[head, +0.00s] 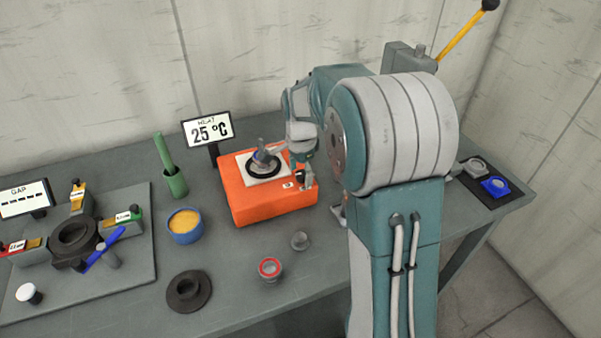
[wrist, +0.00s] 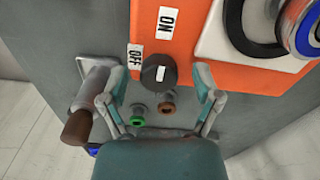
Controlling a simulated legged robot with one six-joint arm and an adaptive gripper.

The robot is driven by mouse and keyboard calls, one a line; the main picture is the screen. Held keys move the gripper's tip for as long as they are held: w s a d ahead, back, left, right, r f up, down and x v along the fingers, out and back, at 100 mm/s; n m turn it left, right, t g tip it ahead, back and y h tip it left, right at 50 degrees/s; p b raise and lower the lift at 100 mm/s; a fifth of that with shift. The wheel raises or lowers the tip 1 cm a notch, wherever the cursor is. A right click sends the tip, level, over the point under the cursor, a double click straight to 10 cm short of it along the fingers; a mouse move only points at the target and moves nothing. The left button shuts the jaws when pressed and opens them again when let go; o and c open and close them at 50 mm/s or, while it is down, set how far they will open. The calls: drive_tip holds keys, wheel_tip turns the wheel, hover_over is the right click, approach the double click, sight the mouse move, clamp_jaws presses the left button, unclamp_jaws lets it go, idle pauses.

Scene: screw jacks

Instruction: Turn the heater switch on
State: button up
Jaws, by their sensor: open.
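The orange heater box (head: 265,208) stands on the table in the head view, with a white plate and black ring on top. In the wrist view the orange heater face (wrist: 205,45) carries an ON label (wrist: 166,22) and an OFF label (wrist: 135,57). A dark round switch knob (wrist: 153,69) with a white mark sits below them, its mark closer to the OFF label. My gripper (wrist: 158,84) is open, its two fingers on either side of the knob; contact cannot be told.
A HEAT display (head: 208,130) behind the heater reads 25 °C. A blue bowl (head: 185,226) and a green holder (head: 175,182) stand left of it. A red-ringed part (head: 269,270) and a dark flanged part (head: 188,291) lie in front. A jack fixture (head: 75,242) is further left.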

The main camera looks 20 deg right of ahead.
sight(300, 173)
wheel_tip(300, 173, up, 12)
idle(0.5)
drive_tip(key=shift+w, duration=0.1)
